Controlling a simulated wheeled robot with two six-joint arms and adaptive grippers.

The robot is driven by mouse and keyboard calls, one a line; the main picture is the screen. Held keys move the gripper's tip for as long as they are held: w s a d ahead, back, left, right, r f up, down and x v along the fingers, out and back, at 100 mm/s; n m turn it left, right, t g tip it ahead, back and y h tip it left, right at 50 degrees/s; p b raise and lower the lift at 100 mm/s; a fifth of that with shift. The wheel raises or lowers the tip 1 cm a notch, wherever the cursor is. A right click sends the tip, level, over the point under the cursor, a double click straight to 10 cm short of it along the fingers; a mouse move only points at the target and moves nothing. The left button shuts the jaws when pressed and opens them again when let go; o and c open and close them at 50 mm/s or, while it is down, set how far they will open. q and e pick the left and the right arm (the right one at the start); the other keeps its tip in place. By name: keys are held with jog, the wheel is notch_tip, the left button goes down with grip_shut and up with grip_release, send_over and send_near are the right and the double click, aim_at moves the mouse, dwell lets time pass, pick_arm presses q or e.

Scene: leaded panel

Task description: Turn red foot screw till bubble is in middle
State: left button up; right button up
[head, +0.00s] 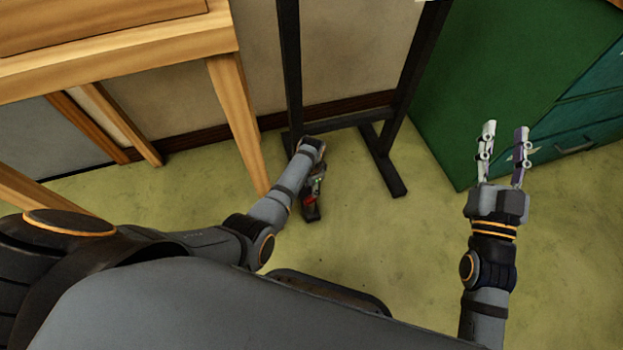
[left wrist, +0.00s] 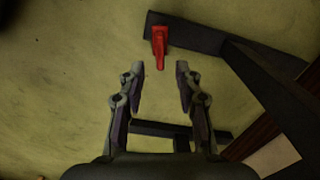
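The red foot screw (left wrist: 159,46) sticks out from the end of a dark foot bar of the stand, just beyond my left fingertips in the left wrist view. In the head view only a small red patch of it (head: 309,201) shows below my left gripper (head: 316,183). My left gripper is open in the left wrist view (left wrist: 159,72), its two fingers apart with nothing between them. The screw lies in line with the gap. My right gripper (head: 505,144) is open and empty, held out at the right. No bubble is visible in either view.
The dark stand (head: 404,75) has two uprights, a low crossbar and feet on the yellow-green floor (head: 420,250). A wooden table (head: 234,120) stands to its left. A green cabinet (head: 490,70) stands at the right. The floor between stand and cabinet is clear.

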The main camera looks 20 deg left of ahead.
pick_arm(q)
notch_tip(320, 180, up, 6)
jog(key=shift+s, duration=0.1)
dwell(0.6)
